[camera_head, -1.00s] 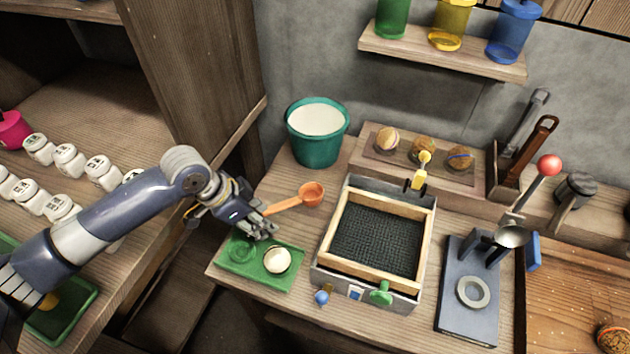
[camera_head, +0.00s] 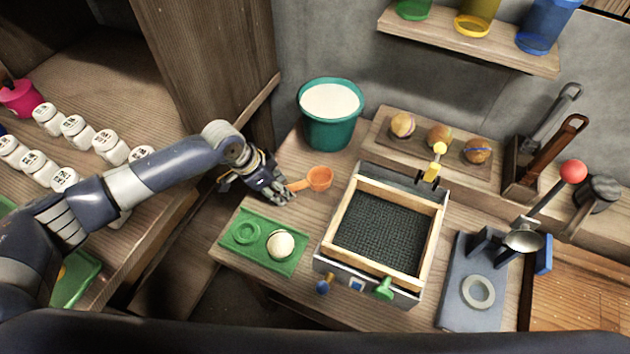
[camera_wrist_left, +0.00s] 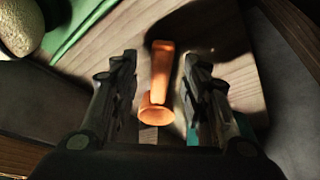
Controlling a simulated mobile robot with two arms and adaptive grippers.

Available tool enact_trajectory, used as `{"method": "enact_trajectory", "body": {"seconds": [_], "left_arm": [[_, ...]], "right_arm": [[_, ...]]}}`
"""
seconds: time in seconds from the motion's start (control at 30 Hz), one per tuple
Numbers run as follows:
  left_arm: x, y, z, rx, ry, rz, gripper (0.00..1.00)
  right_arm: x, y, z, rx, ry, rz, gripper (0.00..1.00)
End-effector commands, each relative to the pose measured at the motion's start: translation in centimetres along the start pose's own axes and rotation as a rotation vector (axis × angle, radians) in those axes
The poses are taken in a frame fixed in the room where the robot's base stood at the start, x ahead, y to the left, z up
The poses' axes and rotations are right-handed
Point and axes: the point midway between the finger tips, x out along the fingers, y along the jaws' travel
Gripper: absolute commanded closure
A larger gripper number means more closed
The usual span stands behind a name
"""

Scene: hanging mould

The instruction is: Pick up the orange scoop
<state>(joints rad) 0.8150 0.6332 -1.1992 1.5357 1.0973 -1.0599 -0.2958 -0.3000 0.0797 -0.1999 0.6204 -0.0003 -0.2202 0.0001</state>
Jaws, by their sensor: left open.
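The orange scoop (camera_head: 319,178) lies on the wooden table between the green tray and the teal bucket. In the head view its bowl shows, and part of its handle is hidden by my left gripper (camera_head: 279,194). In the left wrist view the scoop (camera_wrist_left: 160,75) lies between the two open fingers of my left gripper (camera_wrist_left: 158,80), with dark gaps on both sides and no visible contact. My right gripper is in neither view.
A teal bucket (camera_head: 327,128) of white powder stands behind the scoop. A green tray (camera_head: 229,253) with a pale ball (camera_head: 281,244) lies in front. A wood-framed box (camera_head: 337,213) with dark mesh stands to the right. White jars (camera_head: 73,131) stand on the left shelf.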

Motion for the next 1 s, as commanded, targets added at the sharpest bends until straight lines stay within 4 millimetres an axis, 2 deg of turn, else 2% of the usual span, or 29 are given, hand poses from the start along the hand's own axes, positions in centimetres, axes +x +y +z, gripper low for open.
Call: {"method": "enact_trajectory", "body": {"seconds": [0.17,0.43,0.47,0.6,0.63,1.0], "left_arm": [[1.9,0.0,0.0,-0.001,0.0,0.0,0.58],[2.3,0.0,0.0,0.001,0.0,0.0,0.58],[2.2,0.0,0.0,0.0,0.0,0.0,0.63],[2.2,0.0,0.0,0.0,0.0,0.0,0.95],[2.2,0.0,0.0,0.0,0.0,0.0,1.0],[1.9,-0.1,-0.2,0.0,0.003,-0.001,1.0]], "right_arm": [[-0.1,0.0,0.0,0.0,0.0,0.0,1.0],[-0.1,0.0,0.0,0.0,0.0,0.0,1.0],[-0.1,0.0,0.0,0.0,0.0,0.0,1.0],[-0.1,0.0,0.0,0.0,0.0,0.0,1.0],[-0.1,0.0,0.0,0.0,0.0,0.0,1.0],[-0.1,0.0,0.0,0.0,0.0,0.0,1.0]]}}
